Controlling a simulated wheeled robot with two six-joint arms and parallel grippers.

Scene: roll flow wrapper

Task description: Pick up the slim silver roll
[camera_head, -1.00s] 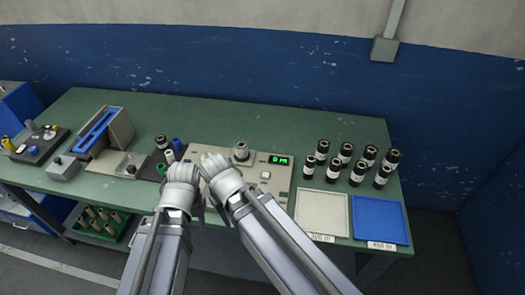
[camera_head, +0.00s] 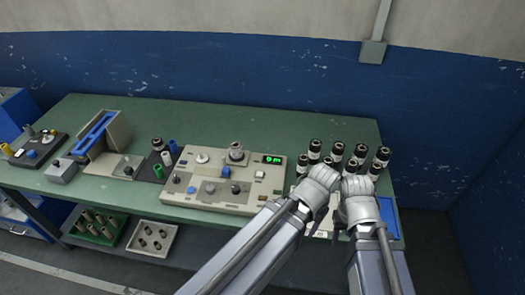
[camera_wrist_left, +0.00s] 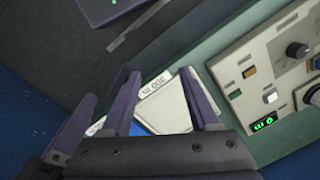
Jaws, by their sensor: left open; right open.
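Several dark rolls with pale bands (camera_head: 360,154) stand at the right end of the green table. I cannot tell which, if any, is the slim silver roll. The two wrists cover parts of the front rolls.
A blue tray (camera_head: 392,224) and a pale tray (camera_wrist_left: 168,98) lie beneath my grippers. A beige control panel (camera_head: 217,204) with a green display is left of them. White, blue and green rolls (camera_head: 167,158) stand farther left.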

